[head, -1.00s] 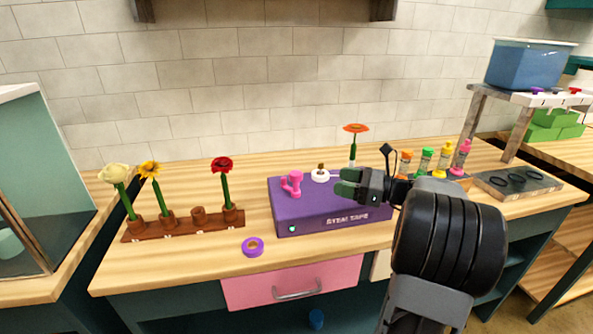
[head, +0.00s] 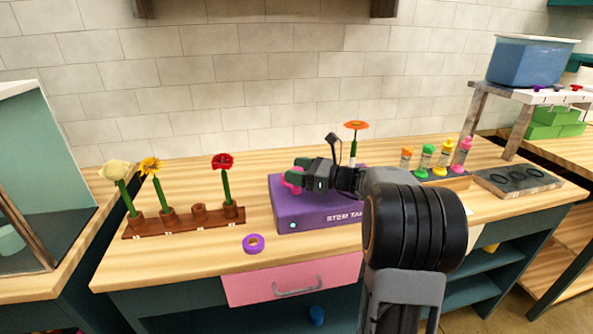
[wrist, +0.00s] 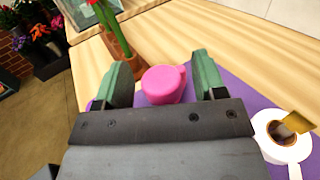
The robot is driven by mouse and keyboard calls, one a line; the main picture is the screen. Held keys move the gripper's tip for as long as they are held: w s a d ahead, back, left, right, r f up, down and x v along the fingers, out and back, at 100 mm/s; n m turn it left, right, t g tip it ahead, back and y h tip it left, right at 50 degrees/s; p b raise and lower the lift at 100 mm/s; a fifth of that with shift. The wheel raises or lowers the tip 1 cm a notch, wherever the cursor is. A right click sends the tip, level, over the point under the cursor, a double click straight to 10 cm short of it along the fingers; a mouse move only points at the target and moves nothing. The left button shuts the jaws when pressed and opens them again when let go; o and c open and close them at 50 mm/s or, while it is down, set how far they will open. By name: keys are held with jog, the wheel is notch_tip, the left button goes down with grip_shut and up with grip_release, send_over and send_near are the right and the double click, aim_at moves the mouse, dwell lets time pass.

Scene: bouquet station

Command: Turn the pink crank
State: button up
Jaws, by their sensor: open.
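The pink crank (head: 290,182) is on top of the purple stem tape box (head: 310,214), near its left side. In the head view my gripper covers much of it. My gripper (head: 300,175) is open at the crank. In the wrist view the crank's round pink end (wrist: 164,85) lies between the two green fingers of my gripper (wrist: 158,82), with a gap on each side. I cannot tell how deep the crank sits between the fingers. The white tape roll (wrist: 283,135) on the box shows at the right in the wrist view; my arm hides it in the head view.
A brown rack (head: 185,222) with several flowers stands left of the box. A purple ring (head: 253,243) lies in front, near the table edge. An orange flower (head: 356,126) stands behind the gripper. Small coloured bottles (head: 445,160) stand to the right. The back table strip is clear.

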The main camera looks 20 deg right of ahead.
jog(key=shift+w+a, duration=0.1)
jog(key=c, duration=0.9)
